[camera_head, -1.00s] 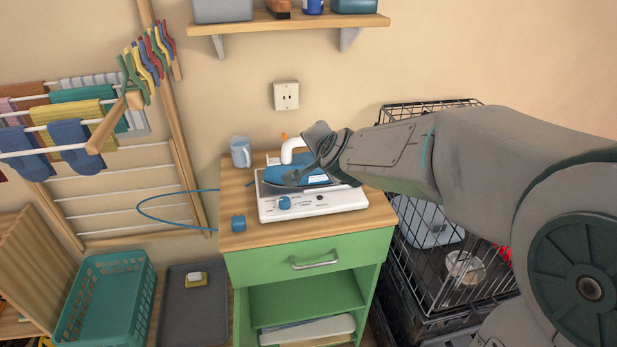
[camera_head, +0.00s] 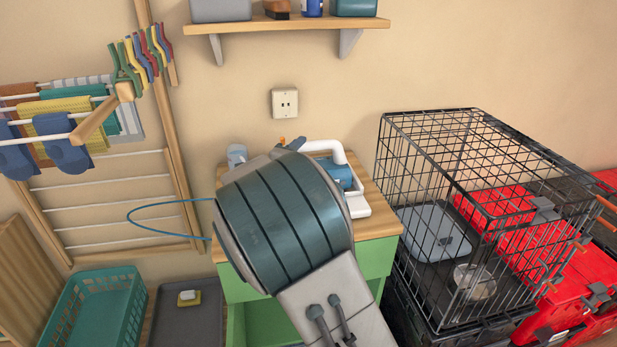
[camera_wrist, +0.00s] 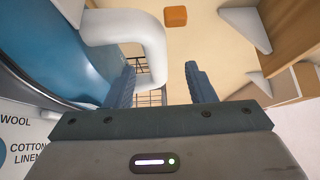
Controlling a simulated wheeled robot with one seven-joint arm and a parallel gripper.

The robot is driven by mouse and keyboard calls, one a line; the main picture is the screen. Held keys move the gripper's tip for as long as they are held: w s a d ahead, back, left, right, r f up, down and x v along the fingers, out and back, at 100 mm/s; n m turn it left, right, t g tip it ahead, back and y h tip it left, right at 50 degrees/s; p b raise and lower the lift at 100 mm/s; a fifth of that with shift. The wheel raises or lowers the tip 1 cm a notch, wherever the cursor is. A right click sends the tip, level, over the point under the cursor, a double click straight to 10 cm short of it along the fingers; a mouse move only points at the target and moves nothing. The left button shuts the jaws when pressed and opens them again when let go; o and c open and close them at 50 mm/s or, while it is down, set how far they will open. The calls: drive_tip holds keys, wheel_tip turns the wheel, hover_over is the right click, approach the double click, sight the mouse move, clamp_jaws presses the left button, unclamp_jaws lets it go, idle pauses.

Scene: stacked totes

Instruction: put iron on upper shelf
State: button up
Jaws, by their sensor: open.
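The iron (camera_head: 334,170), blue with a white handle, sits on the white base (camera_head: 357,207) on top of the green cabinet. My arm hides most of it in the head view. In the wrist view its blue body (camera_wrist: 50,45) fills the left and its white handle (camera_wrist: 125,27) curves down in front of my fingers. My gripper (camera_wrist: 161,68) is open, with the handle's end just beyond and partly between the fingertips. I cannot tell whether they touch. The upper wooden shelf (camera_head: 290,25) is on the wall above the cabinet.
The shelf holds a grey box (camera_head: 221,9), a brown item, a blue item and a teal box (camera_head: 356,7). A mug (camera_head: 237,155) stands at the cabinet's back left. A drying rack with clothes (camera_head: 75,125) is left; a wire crate (camera_head: 440,210) and red totes (camera_head: 580,275) are right.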

sight(311, 142)
drive_tip(key=shift+p+x, duration=0.75)
drive_tip(key=shift+x, duration=3.15)
drive_tip(key=shift+f, duration=0.25)
clamp_jaws()
drive_tip(key=shift+r, duration=0.15)
